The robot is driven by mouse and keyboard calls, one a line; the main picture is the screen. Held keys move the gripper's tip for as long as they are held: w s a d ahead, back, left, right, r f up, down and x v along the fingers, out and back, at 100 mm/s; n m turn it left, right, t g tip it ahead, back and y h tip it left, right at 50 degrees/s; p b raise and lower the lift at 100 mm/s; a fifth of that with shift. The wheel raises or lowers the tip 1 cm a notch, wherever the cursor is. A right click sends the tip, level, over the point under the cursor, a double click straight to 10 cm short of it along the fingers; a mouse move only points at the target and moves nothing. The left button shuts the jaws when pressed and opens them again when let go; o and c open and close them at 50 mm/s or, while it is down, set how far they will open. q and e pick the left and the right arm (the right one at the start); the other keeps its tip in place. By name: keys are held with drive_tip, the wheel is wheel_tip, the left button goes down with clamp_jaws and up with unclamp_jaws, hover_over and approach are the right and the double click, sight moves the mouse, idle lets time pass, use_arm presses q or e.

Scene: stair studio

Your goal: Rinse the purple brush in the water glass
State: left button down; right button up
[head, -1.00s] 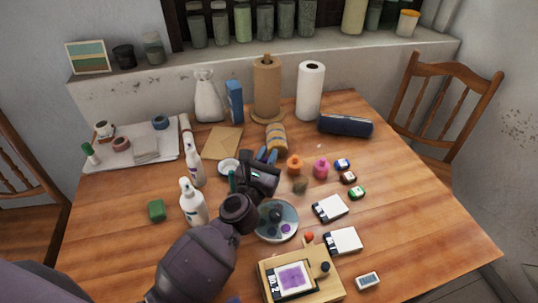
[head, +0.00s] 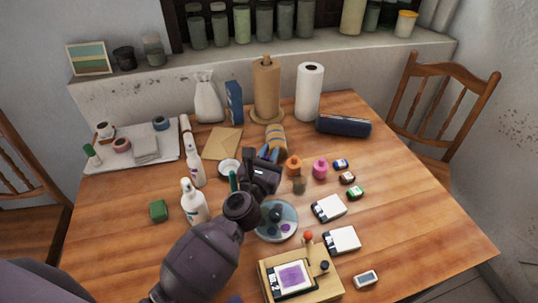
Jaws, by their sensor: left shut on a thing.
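My left gripper (head: 268,166) reaches over the middle of the table from the lower left, its jaws shut. What it holds is mostly hidden behind the gripper and wrist; I take it to be the purple brush, but cannot make out its bristles. A small grey-brown glass (head: 299,185), probably the water glass, stands just right of the gripper. I cannot tell whether the brush touches it. My right gripper is not in view.
A round palette (head: 289,208) with paint lies below the gripper. Orange (head: 293,164) and pink (head: 320,168) bottles stand near the glass. A wooden board (head: 329,290) bears a purple picture.

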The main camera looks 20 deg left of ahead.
use_arm(q)
wheel_tip(320, 180, up, 7)
drive_tip(key=p, duration=0.6)
drive_tip(key=shift+f, duration=0.2)
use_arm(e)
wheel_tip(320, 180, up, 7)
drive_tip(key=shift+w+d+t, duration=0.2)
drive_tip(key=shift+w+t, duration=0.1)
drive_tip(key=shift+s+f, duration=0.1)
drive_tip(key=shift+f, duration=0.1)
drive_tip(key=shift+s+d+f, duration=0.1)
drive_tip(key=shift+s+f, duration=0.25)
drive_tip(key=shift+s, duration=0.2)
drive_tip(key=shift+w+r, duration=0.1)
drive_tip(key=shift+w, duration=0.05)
